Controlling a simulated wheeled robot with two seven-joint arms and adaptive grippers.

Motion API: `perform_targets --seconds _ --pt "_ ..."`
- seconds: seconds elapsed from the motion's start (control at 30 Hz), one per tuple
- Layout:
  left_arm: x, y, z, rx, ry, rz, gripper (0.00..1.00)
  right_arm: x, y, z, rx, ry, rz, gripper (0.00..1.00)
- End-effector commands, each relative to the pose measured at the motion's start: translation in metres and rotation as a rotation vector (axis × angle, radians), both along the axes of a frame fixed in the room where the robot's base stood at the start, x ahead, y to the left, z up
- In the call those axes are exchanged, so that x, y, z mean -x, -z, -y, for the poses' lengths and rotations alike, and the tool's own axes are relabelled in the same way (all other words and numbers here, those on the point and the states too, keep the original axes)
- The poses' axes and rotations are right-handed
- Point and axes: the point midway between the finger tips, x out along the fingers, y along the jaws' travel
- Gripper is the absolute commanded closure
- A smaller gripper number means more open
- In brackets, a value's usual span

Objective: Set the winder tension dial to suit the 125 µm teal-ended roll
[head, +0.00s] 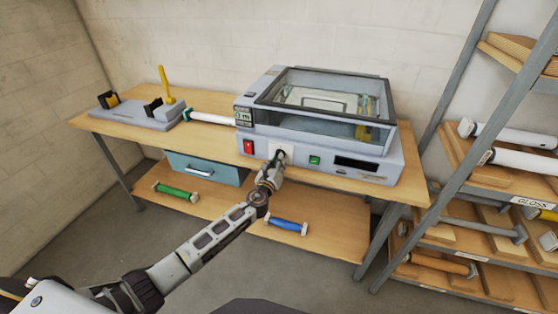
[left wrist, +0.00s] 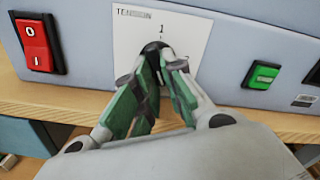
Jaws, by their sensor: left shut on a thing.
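The roll laminator (head: 320,120) is a grey machine with a clear lid on the wooden bench. Its white tension panel (left wrist: 180,28) carries the word TENSION and a mark 1 at the top. My left gripper (head: 277,160) is at this panel; in the left wrist view its green-padded fingers (left wrist: 160,65) are shut on the black tension dial (left wrist: 153,48). The fingers hide most of the dial and the lower marks, so I cannot read its setting. A white roll (head: 210,117) with a teal end lies on the bench left of the laminator. My right gripper is not in view.
A red rocker switch (left wrist: 38,45) is left of the panel and a green button (left wrist: 262,75) right of it. A grey stand (head: 150,115) with a yellow upright is at the bench's left. Green (head: 176,192) and blue (head: 286,223) rolls lie on the lower shelf. A rack (head: 470,190) stands right.

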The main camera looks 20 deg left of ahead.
Motion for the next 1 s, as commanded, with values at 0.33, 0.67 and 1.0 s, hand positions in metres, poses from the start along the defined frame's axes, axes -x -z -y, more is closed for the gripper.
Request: perform_targets --seconds 0.33,0.67,1.0 --pt "0.001 0.003 0.000 -0.105 0.002 0.000 1.00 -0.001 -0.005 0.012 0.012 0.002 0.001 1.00" --pt "0.001 0.003 0.000 -0.111 0.002 0.000 1.00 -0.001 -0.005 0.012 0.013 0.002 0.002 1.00" --pt "0.000 0.002 -0.001 -0.109 0.001 0.002 0.67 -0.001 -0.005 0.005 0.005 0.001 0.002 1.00"
